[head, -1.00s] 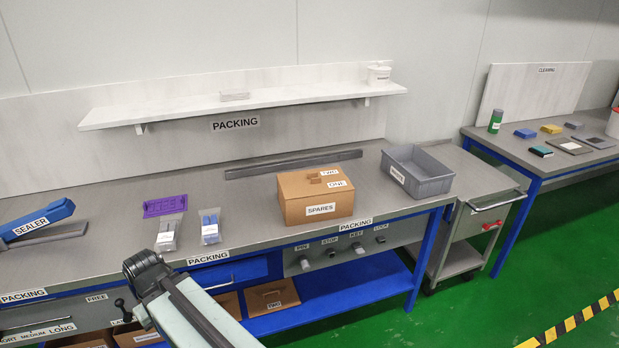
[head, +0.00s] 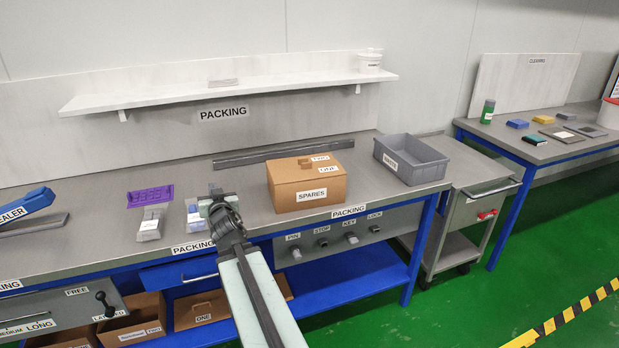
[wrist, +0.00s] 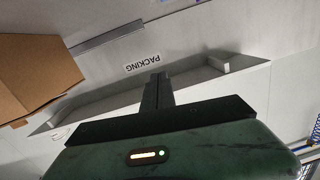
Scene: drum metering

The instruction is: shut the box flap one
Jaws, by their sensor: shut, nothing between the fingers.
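A brown cardboard box labelled SPARES (head: 292,198) stands on the grey packing bench. Labels ONE (head: 328,169) and TWO (head: 320,158) and a small brown grip (head: 304,163) show on its top. The top looks nearly flat; I cannot tell whether flap one lies fully down. Part of a brown box also shows at the left of the wrist view (wrist: 40,75). My gripper (head: 218,203) is to the left of the box, apart from it, over the bench's front part. Its fingers (wrist: 157,88) are together and empty.
A grey tray (head: 425,176) stands right of the box. Bagged parts (head: 151,224) and a purple rack (head: 150,196) lie left. A grey bar (head: 283,152) lies behind the box. A brown panel labelled ONE (head: 203,312) is on the blue lower shelf. A white shelf (head: 230,90) overhangs the back.

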